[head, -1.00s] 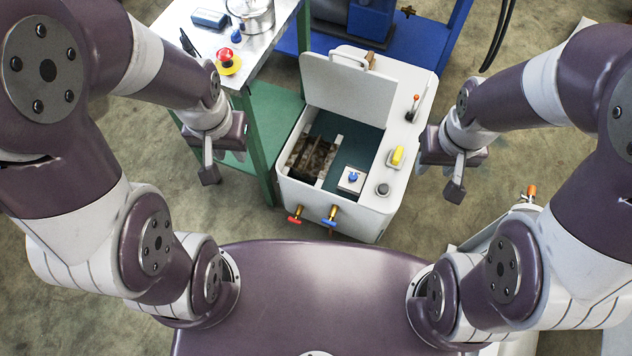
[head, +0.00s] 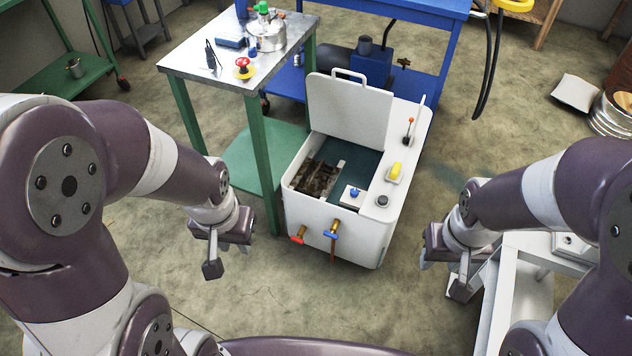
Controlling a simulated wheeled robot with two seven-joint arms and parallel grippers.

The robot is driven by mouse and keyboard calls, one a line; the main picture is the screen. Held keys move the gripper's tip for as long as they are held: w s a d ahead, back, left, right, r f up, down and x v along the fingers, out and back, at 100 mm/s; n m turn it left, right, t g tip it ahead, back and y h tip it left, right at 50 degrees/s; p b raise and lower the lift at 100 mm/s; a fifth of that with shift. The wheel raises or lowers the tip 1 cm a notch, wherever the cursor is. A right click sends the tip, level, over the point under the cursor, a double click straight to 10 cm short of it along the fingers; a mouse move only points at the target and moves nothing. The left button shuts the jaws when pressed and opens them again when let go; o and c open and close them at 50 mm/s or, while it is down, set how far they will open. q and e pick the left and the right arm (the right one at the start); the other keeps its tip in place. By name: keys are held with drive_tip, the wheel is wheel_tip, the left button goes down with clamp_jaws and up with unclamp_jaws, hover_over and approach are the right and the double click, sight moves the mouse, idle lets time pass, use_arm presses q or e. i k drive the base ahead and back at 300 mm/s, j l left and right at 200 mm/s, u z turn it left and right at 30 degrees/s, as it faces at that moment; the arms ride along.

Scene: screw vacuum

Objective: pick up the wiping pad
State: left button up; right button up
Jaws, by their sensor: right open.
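I cannot make out a wiping pad for certain. A flat white pad-like piece (head: 575,93) lies on the floor at the far right, and a small blue item (head: 230,41) lies on the metal-topped table. My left gripper (head: 228,258) hangs left of the white machine, fingers apart and empty. My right gripper (head: 445,275) is open and empty, right of the machine. Both are well away from the white piece and the blue item.
The white machine (head: 345,235) stands in the middle with its lid (head: 348,112) raised. The metal-topped table (head: 200,62) holds a red button (head: 242,68) and a steel pot (head: 266,36). A white frame (head: 520,290) stands at right. Floor between is clear.

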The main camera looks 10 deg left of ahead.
sight(394, 175)
drive_tip(key=i+l+u, duration=0.25)
drive_tip(key=i, duration=0.25)
drive_tip(key=i+l+u, duration=0.2)
drive_tip(key=i, duration=0.35)
